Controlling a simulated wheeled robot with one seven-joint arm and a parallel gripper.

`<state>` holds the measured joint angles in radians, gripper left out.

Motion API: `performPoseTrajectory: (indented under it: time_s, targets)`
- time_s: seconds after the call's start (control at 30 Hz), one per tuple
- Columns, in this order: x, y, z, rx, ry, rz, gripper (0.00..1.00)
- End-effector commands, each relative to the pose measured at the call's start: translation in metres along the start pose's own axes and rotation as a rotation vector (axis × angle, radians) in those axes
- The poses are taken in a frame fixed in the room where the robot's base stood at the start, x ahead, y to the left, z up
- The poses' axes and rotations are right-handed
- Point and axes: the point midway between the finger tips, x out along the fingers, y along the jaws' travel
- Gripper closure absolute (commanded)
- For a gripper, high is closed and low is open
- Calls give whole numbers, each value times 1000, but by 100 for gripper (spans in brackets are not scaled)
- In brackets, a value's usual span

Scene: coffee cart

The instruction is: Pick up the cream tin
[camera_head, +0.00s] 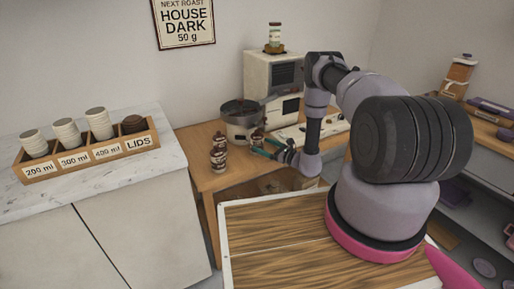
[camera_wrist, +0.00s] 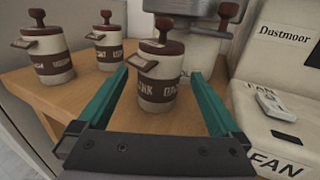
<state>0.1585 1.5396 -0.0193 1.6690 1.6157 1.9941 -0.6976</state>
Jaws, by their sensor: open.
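A cream tin with a brown band, a brown knobbed lid and a side handle (camera_wrist: 158,92) stands upright on the wooden table, between the teal fingers of my gripper (camera_wrist: 161,74). My gripper is open, with a gap visible on both sides of the tin. In the head view the tin (camera_head: 257,137) stands just beyond the fingertips (camera_head: 262,147). Two similar cream tins stand to its left: a nearer one (camera_wrist: 50,66) and a farther one (camera_wrist: 108,52). They also show in the head view, one (camera_head: 218,161) in front of the other (camera_head: 219,141). The band lettering is only partly legible.
A metal pot-like machine (camera_head: 240,121) stands close behind the tin. A pale box-shaped machine (camera_head: 261,72) bears a jar (camera_head: 274,38). A cream panel marked Dustmoor and FAN (camera_wrist: 278,70) lies to the right. A cup rack (camera_head: 88,158) sits on the left marble counter.

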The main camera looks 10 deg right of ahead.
Motion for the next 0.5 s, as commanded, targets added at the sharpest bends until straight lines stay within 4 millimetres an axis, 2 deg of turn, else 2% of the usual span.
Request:
performPoseTrajectory:
  time_s: [0.1,0.2,0.5]
  targets:
    - [21,2,-1,-2,-2,6,0]
    - [34,1,-1,-2,-1,5,0]
    - [41,0,-1,0,0,1,0]
